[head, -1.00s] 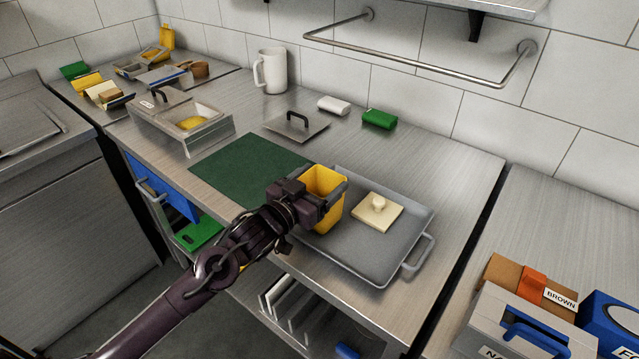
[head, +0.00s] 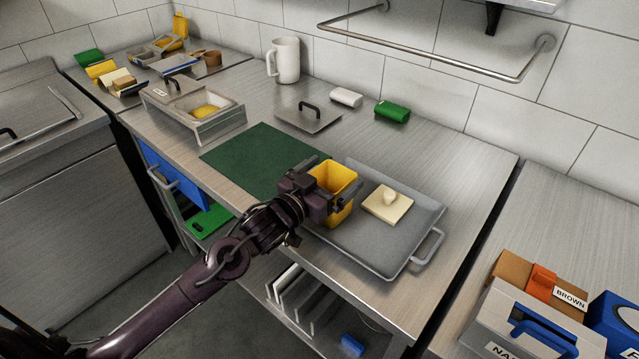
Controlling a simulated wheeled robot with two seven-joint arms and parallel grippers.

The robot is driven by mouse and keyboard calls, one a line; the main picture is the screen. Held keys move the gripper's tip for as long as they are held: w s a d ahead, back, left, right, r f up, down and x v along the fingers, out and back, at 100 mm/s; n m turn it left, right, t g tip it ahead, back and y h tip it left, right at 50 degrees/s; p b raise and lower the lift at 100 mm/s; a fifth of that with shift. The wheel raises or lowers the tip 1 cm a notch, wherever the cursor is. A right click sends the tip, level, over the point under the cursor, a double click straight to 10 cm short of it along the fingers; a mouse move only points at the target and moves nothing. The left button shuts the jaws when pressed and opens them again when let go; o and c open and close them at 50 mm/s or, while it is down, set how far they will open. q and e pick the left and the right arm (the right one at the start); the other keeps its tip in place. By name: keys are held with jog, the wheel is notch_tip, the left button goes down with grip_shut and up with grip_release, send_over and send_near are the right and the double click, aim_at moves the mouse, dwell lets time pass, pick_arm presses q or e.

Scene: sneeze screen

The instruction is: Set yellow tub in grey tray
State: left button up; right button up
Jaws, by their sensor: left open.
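The yellow tub (head: 341,177) stands upright at the left end of the grey tray (head: 378,252), beside a cream square block with a knob (head: 387,204). My left gripper (head: 341,192) is at the tub's near left side, with its fingers spread around the tub. It is open, and the tub's lower left part is hidden behind it. The tub appears to rest on the tray floor, though its base is partly covered. My right gripper is not in view.
A dark green mat (head: 262,162) lies left of the tray. A flat lid with a black handle (head: 308,117), a green block (head: 392,112) and a white mug (head: 285,60) stand behind. A wall rail (head: 430,50) runs above. The counter right of the tray is clear.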

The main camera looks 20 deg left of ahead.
pick_arm(q)
jog(key=b+v, duration=0.2)
jog(key=v, duration=1)
dwell(0.4)
